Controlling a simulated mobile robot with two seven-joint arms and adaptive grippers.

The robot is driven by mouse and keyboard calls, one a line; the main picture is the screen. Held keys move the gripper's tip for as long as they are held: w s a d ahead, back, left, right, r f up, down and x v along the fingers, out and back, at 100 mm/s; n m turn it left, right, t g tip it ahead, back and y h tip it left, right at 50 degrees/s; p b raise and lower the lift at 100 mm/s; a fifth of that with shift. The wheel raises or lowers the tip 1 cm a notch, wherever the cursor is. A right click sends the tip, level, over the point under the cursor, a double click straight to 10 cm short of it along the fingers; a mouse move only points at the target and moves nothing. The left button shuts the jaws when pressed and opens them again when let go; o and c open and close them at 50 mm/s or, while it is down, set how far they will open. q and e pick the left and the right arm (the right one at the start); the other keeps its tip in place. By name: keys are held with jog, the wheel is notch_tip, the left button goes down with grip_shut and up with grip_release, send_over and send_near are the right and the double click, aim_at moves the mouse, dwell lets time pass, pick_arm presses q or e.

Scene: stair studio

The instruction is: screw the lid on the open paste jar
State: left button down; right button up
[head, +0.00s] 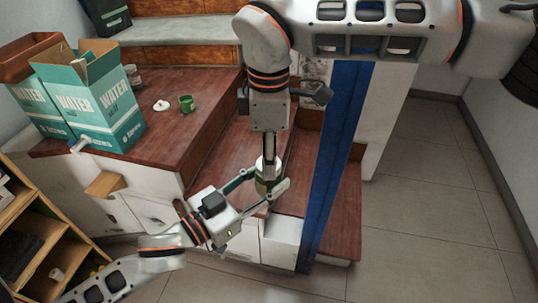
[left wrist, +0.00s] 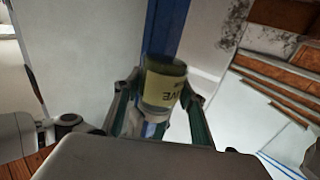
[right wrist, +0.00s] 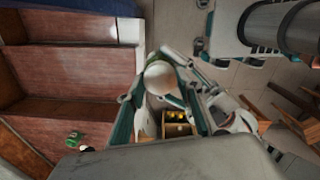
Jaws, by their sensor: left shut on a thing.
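The paste jar (head: 264,186), olive green with a pale yellow label, is upright in my left gripper (head: 268,193), above the wooden steps. In the left wrist view the jar (left wrist: 163,85) sits between the shut fingers, its lettering inverted. My right gripper (head: 268,160) points straight down over the jar. In the right wrist view a round white lid (right wrist: 160,78) lies between its fingers; I cannot tell whether they press on it. The white piece meets the jar's top in the head view, but the seam is hidden.
Two teal water cartons (head: 105,105), a small white object (head: 161,105) and a green mug (head: 186,103) stand on the wooden landing at the left. A blue post (head: 340,150) rises close to the right of the grippers. Open tiled floor (head: 430,200) lies further right.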

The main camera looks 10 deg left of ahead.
jog(key=o, duration=0.5)
notch_tip(320, 180, up, 12)
jog(key=shift+r, duration=0.1)
dwell(0.8)
